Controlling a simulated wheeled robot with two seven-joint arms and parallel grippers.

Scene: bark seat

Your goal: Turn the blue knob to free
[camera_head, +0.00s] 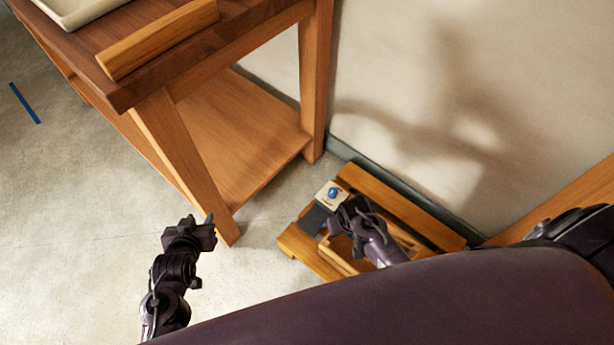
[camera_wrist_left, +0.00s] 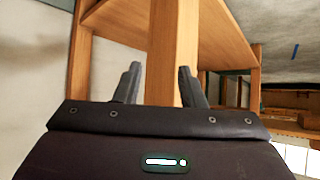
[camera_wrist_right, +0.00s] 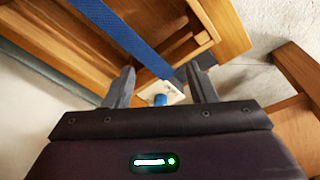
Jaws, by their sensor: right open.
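The blue knob (camera_head: 333,192) sits on a small pale plate (camera_head: 323,199) at the end of a low wooden bench (camera_head: 385,205) by the wall. My right gripper (camera_head: 345,212) is just beside the knob, over the bench. In the right wrist view, the knob (camera_wrist_right: 160,99) shows between the two parted fingers (camera_wrist_right: 162,85); I cannot tell whether they touch it. The knob's pointer and any markings are too small to read. My left gripper (camera_head: 203,228) is over the floor, left of the bench, with its fingers (camera_wrist_left: 158,85) apart and empty.
A tall wooden table (camera_head: 245,130) with a lower shelf stands at the upper left; its near leg is close to my left gripper. A blue strap (camera_wrist_right: 120,38) crosses the right wrist view. The wall (camera_head: 440,90) is behind the bench.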

